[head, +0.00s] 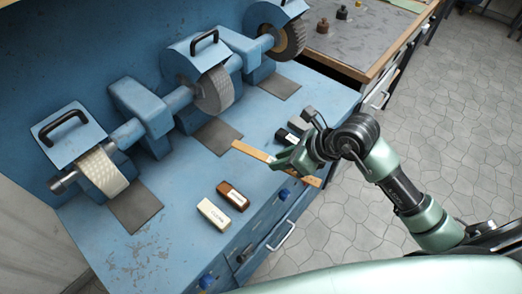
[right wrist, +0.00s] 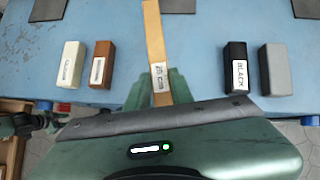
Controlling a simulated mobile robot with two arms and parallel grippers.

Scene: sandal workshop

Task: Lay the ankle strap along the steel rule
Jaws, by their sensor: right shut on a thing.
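My right gripper (head: 290,162) is shut on a tan strap (head: 251,151) above the front part of the blue bench. The strap sticks out on both sides of the fingers in the head view. In the right wrist view the strap (right wrist: 153,42) runs up from between the fingers (right wrist: 158,92) and bears a white label that seems to read 25 cm. No steel rule shows in either view. My left gripper does not show.
The blue bench (head: 165,240) bears grinding wheels along its back. A cream bar (head: 213,213) and a brown bar (head: 232,194) lie left of my gripper. A black bar (right wrist: 236,68) and a grey bar (right wrist: 275,70) lie right. A wood-edged table (head: 345,50) stands beyond.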

